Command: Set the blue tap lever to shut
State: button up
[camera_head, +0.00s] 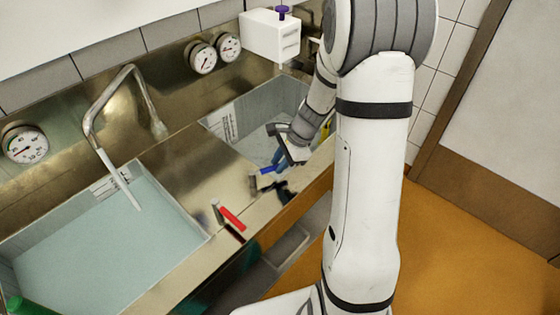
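A small tap on the bench's front edge has a blue lever (267,170), seen small beside its grey stem (253,184). The lever points up and to the right, toward my gripper (277,160). My gripper is over the front edge of the right basin, with its dark end pointing down and left. Blue parts lie close together between it and the lever, so I cannot tell whether they touch. The gap between the fingertips is too small to read. A similar tap nearer the front has a red lever (232,217).
A steel bench holds a left basin (205,237) of pale liquid under a curved spout (92,122), and a right basin (216,122). Round dials (24,145) and a white box (270,35) are at the back. Orange floor (460,240) is clear at the right.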

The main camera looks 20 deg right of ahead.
grip_shut()
jog(key=shift+s, duration=0.1)
